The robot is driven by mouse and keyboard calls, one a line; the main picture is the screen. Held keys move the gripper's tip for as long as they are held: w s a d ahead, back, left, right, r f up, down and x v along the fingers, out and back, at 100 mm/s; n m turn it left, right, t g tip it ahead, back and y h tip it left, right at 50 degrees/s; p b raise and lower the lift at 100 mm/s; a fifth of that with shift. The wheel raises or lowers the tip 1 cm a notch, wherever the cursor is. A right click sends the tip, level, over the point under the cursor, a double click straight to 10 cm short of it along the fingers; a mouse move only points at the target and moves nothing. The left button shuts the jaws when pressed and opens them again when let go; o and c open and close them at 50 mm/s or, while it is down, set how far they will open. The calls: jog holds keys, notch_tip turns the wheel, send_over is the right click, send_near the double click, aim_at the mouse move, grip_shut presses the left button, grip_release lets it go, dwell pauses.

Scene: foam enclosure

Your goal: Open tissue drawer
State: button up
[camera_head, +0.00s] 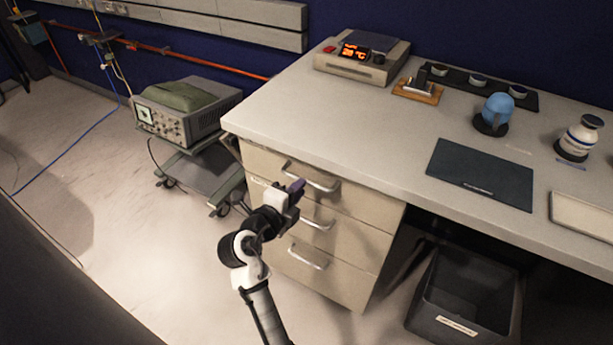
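A beige drawer unit (352,224) stands under the left end of the workbench. It has three stacked drawers, each with a silver bar handle, and all look shut. The top handle (312,178), middle handle (317,222) and bottom handle (307,259) show. No label tells me which one is the tissue drawer. My gripper (296,188) is in front of the unit, near the top drawer and just below the left part of its handle in the picture. I cannot tell whether it touches the handle. Its fingers are too small and overlapped to show whether they are open.
The benchtop (330,125) holds a heater with a display (360,55), a blue item (496,108), a white bottle (582,135) and a dark mat (480,173). A dark bin (465,290) stands right of the drawers. A cart (205,170) with an instrument stands left. Floor in front is clear.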

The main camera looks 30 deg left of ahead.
jog(key=p+x, duration=0.1)
jog(key=x, duration=0.4)
grip_shut()
